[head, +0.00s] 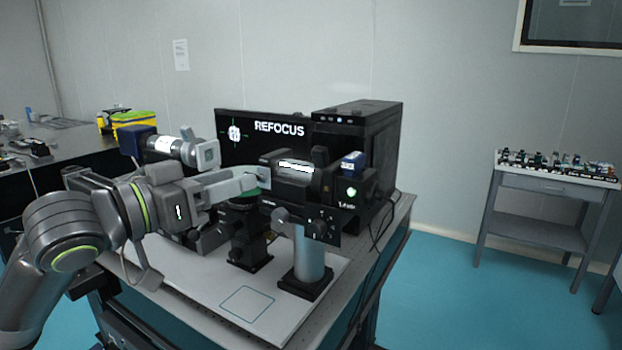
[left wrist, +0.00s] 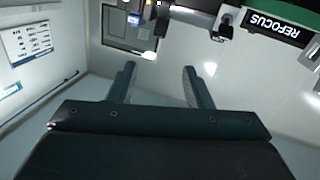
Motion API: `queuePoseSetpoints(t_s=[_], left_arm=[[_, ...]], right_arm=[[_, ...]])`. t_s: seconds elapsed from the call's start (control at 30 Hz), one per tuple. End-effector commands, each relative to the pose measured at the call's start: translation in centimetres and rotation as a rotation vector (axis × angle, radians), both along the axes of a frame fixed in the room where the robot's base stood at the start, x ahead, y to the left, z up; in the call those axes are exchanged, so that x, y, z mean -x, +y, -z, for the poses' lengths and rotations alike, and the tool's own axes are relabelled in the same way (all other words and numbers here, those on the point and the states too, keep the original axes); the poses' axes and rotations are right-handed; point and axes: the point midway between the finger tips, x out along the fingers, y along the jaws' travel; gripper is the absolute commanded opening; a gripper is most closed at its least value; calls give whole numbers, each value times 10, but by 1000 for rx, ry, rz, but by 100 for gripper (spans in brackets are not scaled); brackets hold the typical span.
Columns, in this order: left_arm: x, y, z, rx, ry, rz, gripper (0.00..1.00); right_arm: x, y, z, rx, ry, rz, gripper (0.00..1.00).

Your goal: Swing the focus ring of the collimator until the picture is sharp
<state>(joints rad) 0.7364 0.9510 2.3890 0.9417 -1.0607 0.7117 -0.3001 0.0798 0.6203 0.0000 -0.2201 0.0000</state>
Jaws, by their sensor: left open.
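The collimator (head: 290,172) is a dark barrel with a bright white band, on a grey post over the bench. An upright dark tab (head: 320,156) stands up near its right end; I cannot tell clearly whether it belongs to the focus ring. Behind it, a black screen (head: 232,155) reads REFOCUS, with a small white pattern at its left; the word also shows in the left wrist view (left wrist: 276,27). My left gripper (head: 258,180) is at the collimator's left end in the head view; contact is unclear. In the left wrist view its fingers (left wrist: 162,88) are apart with nothing between.
A black box (head: 372,125) stands behind the collimator. A blue-ended instrument (head: 160,146) lies behind my left arm. The white board (head: 205,283) has free room in front. A side table (head: 545,185) with small parts stands right.

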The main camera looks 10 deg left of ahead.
Motion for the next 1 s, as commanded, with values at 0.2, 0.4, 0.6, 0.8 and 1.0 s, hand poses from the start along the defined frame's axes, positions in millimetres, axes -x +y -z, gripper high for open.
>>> queuePoseSetpoints(t_s=[0.2,0.4,0.6,0.8,1.0], left_arm=[[-4,-3,-3,4,3,-2,45],[-17,-11,-3,6,3,-1,45],[-33,-22,-3,6,4,-1,45],[-51,-35,-3,4,4,0,45],[-72,-50,-3,4,6,0,45]], right_arm=[[0,0,1,0,0,0,0],[0,0,-2,0,0,0,0],[0,0,-4,0,0,0,0],[0,0,-5,0,0,0,0],[0,0,-8,0,0,0,0]])
